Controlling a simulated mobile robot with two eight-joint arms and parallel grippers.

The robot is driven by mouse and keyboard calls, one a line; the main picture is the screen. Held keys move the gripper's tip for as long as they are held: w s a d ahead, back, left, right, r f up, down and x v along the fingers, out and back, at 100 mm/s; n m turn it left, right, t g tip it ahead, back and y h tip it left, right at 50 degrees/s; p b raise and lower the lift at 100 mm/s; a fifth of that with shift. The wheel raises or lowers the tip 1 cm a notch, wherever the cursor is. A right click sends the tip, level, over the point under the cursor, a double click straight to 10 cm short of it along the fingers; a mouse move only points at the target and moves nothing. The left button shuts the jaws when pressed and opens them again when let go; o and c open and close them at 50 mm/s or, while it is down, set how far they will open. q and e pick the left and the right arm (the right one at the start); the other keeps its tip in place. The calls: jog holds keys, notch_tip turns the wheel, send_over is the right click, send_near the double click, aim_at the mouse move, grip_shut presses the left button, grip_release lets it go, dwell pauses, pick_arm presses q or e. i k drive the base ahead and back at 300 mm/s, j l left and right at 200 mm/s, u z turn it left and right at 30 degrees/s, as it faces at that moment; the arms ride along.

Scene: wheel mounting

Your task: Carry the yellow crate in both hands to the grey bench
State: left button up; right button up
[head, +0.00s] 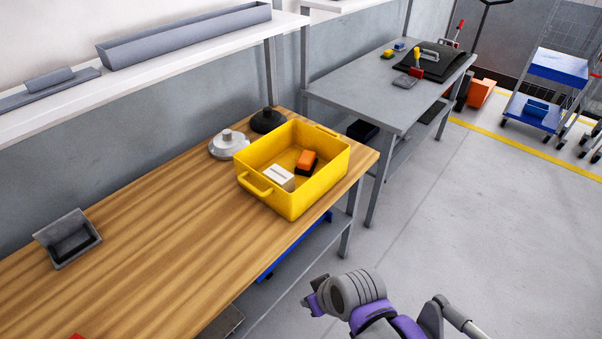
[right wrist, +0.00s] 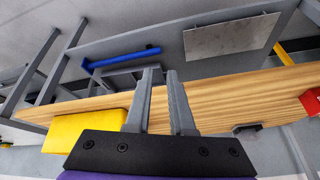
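The yellow crate (head: 318,190) stands upright on the wooden bench (head: 150,240), near its right end. An orange and black object (head: 306,160) and a white box (head: 278,177) lie inside it. The grey bench (head: 350,85) stands beyond, at the back. My right arm shows at the bottom of the head view, in front of the wooden bench, but its fingers cannot be made out there. In the right wrist view my right gripper (right wrist: 163,75) is open with nothing between its fingers. The yellow crate shows there (right wrist: 80,130), apart from the fingers. My left gripper is in neither view.
A white round part (head: 228,145) and a black round base (head: 267,120) stand behind the crate. A grey bin (head: 68,240) sits at the left. A black case (head: 435,60) and tools occupy the grey bench's far part; its near part is clear. Open floor lies right.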

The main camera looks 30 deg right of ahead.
aim_at(394, 103)
jog(key=i+l+u, duration=0.15)
jog(key=l, duration=0.45)
jog(key=i+l+u, duration=0.15)
jog(key=l, duration=0.5)
jog(key=l+u, duration=0.2)
jog(key=l, duration=0.4)
